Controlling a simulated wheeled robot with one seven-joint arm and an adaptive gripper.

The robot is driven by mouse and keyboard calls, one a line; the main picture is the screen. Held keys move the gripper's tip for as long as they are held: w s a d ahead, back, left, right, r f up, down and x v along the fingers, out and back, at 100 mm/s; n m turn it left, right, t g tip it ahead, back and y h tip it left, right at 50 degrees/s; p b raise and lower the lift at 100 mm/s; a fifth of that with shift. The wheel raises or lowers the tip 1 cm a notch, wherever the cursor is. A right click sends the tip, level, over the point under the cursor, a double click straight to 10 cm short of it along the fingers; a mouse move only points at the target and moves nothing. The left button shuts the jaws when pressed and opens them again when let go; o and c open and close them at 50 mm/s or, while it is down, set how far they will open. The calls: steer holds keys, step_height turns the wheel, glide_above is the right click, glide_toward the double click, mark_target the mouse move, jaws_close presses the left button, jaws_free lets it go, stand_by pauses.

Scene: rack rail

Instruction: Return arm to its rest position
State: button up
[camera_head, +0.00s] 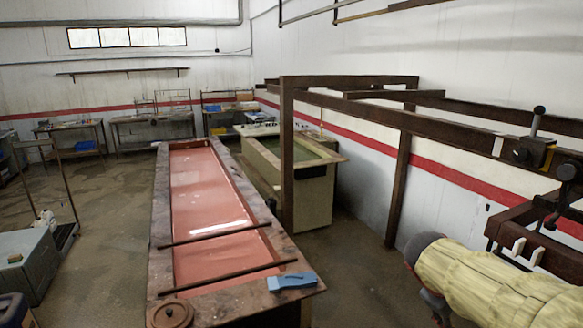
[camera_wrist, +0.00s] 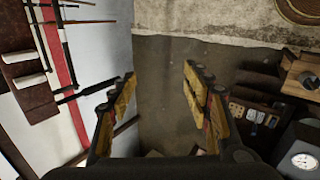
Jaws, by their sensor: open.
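My gripper (camera_wrist: 160,72) is in the wrist view with its two yellow-padded fingers spread wide apart. Nothing is between the fingers; only bare floor shows behind the gap. The gripper's fingers cannot be made out in the head view. In the wrist view a white wall with a red stripe (camera_wrist: 62,75) is to the left of the fingers, and cluttered furniture (camera_wrist: 255,115) is to the right.
A long table with a red top (camera_head: 205,195) stands at the centre, with a blue object (camera_head: 291,281) at its near right corner. A dark wooden frame (camera_head: 287,150) with rails runs along the right wall. Open floor (camera_head: 110,215) lies left of the table.

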steer(key=s+a+f+m+t+y+b, duration=0.3)
steer(key=s+a+f+m+y+b, duration=0.2)
steer(key=s+a+f+b, duration=1.1)
steer(key=s+a+f+y, duration=0.1)
steer(key=s+a+f, duration=0.1)
steer(key=a, duration=0.1)
steer(key=shift+s+a+y, duration=0.15)
steer(key=shift+a+y, duration=0.1)
steer(key=shift+y, duration=0.15)
steer(key=shift+c, duration=0.2)
